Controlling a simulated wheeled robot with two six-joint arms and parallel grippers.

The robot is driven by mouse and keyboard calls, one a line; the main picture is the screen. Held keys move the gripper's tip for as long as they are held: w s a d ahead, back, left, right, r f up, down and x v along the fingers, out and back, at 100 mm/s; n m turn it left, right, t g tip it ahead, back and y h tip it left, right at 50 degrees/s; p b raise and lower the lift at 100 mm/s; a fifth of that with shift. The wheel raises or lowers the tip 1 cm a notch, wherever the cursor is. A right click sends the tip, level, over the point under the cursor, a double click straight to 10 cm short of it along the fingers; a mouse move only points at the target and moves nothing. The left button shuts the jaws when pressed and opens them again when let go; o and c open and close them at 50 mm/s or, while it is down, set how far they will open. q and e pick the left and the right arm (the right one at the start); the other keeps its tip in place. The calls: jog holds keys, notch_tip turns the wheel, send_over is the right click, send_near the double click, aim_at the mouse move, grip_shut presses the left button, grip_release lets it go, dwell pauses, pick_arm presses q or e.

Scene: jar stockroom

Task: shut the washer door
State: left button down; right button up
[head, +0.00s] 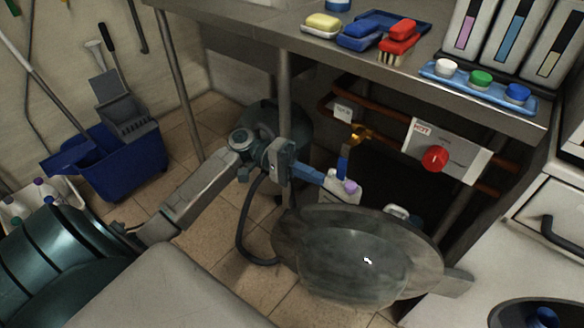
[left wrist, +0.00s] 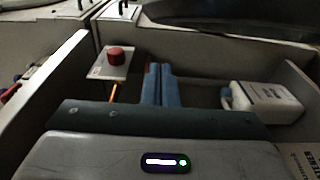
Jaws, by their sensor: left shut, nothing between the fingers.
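The washer door (head: 350,250) is a round grey door with a clear bowl-shaped glass, standing open at bottom centre in the head view. A bracket at its right side reaches toward the white washer front (head: 465,250). A dark round opening (head: 515,310) with something blue inside shows at the bottom right. My left gripper (head: 322,181) is shut and empty, just beyond the door's upper left rim; I cannot tell if it touches. Its blue fingers (left wrist: 160,84) lie together in the left wrist view. A dark curved shape (left wrist: 225,15), possibly the door, crosses the top there. My right gripper is not in view.
A steel counter (head: 270,24) with brushes and bottles overhangs the area. A white jug (left wrist: 262,103) shows beyond the fingers. A blue mop bucket (head: 118,160) stands left.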

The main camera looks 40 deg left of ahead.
pick_arm(q)
jog(key=shift+s+d, duration=0.25)
jog(key=shift+s, duration=0.35)
jog(key=shift+s+d, duration=0.3)
jog(key=shift+s, duration=0.35)
jog(key=shift+s+d, duration=0.25)
jog(key=shift+s, duration=0.35)
